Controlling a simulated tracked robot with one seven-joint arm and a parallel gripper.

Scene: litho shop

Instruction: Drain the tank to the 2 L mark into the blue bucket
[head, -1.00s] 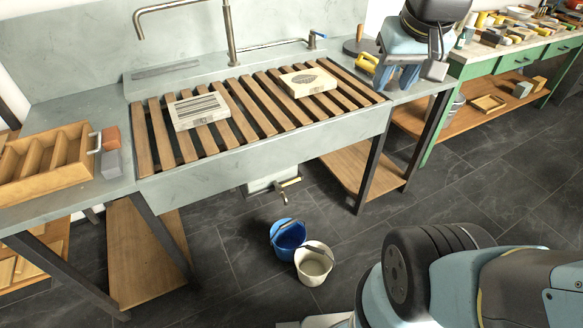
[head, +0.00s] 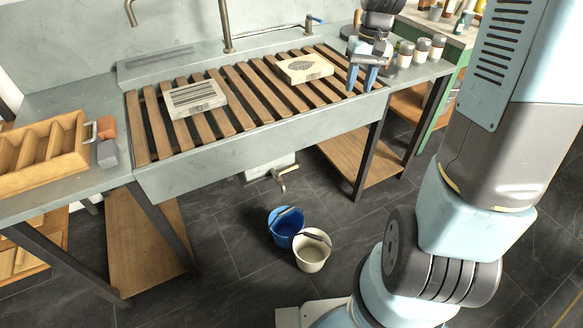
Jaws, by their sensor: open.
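The blue bucket (head: 281,229) stands on the dark floor in front of the sink, with its handle across the rim. A pale tank (head: 258,166) shows in part beneath the sink's front edge; the sink hides its upper part. A brass-coloured tap (head: 281,177) sticks out from the tank, and the blue bucket is below it in the picture. I cannot tell whether the bucket is directly under the spout. The 2 L mark and water level are not readable. My gripper (head: 361,88) is open and empty, blue fingers pointing down near the sink's right end, far from the tap.
A cream bucket (head: 310,258) stands close beside the blue one. The slatted sink (head: 220,148) carries two printed blocks. Several lidded jars (head: 421,50) stand right of my gripper. A sink leg (head: 368,160) stands right of the tap. The floor left of the buckets is clear.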

